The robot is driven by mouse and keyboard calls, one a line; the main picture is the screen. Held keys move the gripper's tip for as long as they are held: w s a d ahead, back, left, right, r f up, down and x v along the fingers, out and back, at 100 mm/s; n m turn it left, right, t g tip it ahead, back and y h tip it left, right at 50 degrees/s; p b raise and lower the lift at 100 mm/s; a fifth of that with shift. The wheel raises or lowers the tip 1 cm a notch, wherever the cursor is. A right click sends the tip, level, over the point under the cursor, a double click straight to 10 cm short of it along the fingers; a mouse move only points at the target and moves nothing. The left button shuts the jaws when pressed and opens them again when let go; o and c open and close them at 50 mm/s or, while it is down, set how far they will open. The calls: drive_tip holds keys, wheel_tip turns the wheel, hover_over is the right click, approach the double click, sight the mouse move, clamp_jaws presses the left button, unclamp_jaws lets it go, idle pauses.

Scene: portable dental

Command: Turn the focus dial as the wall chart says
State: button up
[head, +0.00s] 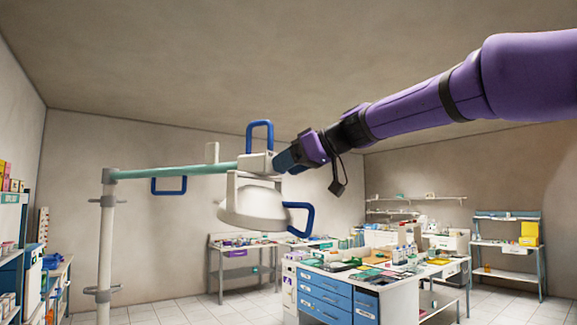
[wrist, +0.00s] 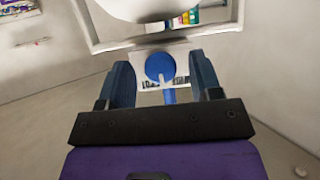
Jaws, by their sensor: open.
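The blue round dial (wrist: 159,67) sits on a white plate with small dark marks, with a blue bar reaching down from it. In the wrist view, my gripper (wrist: 161,72) is open, one dark finger on each side of the dial; I cannot tell if either touches it. The marks are too small to read. In the head view, my gripper (head: 279,162) is at the joint of the white lamp head (head: 250,208) and hides the dial. I cannot make out a readable wall chart.
The lamp hangs from a teal arm (head: 180,171) on a white post (head: 105,250). Blue handles (head: 259,136) stick out above and beside it. Below stands a cabinet with blue drawers (head: 325,295) and a cluttered top. Shelves and benches line the walls.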

drive_tip(key=shift+a, duration=0.1)
drive_tip(key=shift+c, duration=0.4)
drive_tip(key=c, duration=0.8)
drive_tip(key=shift+c, duration=0.2)
drive_tip(key=shift+w, duration=0.1)
drive_tip(key=m+g+y, duration=0.1)
drive_tip(key=m, duration=0.1)
drive_tip(key=shift+w+f+m+g, duration=0.1)
drive_tip(key=shift+m+g, duration=0.2)
drive_tip(key=shift+m, duration=0.1)
drive_tip(key=shift+m+g+y, duration=0.6)
drive_tip(key=shift+m+g, duration=0.2)
drive_tip(key=shift+m, duration=0.5)
